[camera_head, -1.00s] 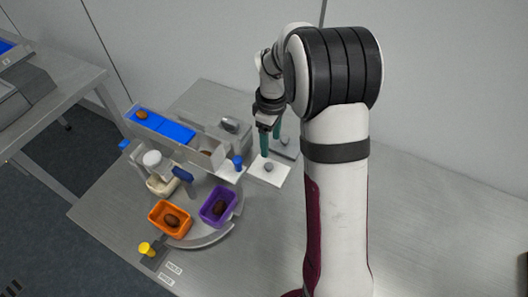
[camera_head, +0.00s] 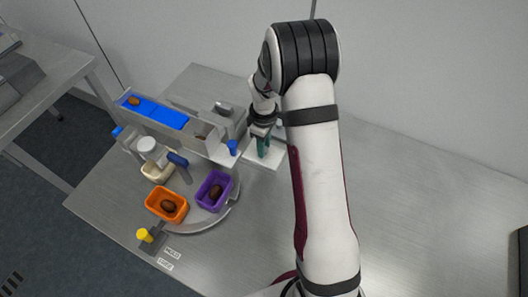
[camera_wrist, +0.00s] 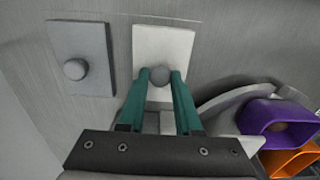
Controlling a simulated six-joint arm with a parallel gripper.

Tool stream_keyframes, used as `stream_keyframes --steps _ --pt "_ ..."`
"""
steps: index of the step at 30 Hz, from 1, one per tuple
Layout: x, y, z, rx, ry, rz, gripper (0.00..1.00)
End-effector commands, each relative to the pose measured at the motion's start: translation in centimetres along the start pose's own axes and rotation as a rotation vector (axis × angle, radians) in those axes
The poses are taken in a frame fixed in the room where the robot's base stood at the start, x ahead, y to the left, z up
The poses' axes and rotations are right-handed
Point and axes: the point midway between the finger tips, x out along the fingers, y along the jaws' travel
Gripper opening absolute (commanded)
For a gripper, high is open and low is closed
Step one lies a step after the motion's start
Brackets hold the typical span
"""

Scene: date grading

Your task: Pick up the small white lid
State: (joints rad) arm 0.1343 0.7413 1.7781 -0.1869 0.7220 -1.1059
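The small white lid (camera_wrist: 163,43) is a flat, pale square plate with a round grey knob (camera_wrist: 160,76) near its middle. It lies at the upper middle in the wrist view and shows in the head view (camera_head: 254,160), partly behind my gripper. My gripper (camera_wrist: 160,74) points at the lid, its two green fingers on either side of the knob. The knob fills the space between the fingertips. I cannot tell whether the fingers press on it. In the head view my gripper (camera_head: 262,153) is low over the lid, and its fingers hide the knob.
A grey plate with its own knob (camera_wrist: 75,69) lies left of the lid in the wrist view. A purple bin (camera_head: 201,197) and an orange bin (camera_head: 154,203) hold brown dates. A blue-belted conveyor (camera_head: 155,110) stands left of my gripper. The table at right is clear.

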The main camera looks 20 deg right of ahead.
Motion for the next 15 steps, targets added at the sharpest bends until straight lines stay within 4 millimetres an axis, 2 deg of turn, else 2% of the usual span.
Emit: stream_keyframes --steps 1,4,15 --pt "-0.01 0.0 0.0 0.0 0.0 0.0 0.16" --pt "-0.01 0.0 0.0 0.0 0.0 0.0 0.0" --pt "-0.24 0.02 -0.01 0.0 0.0 0.0 0.0"
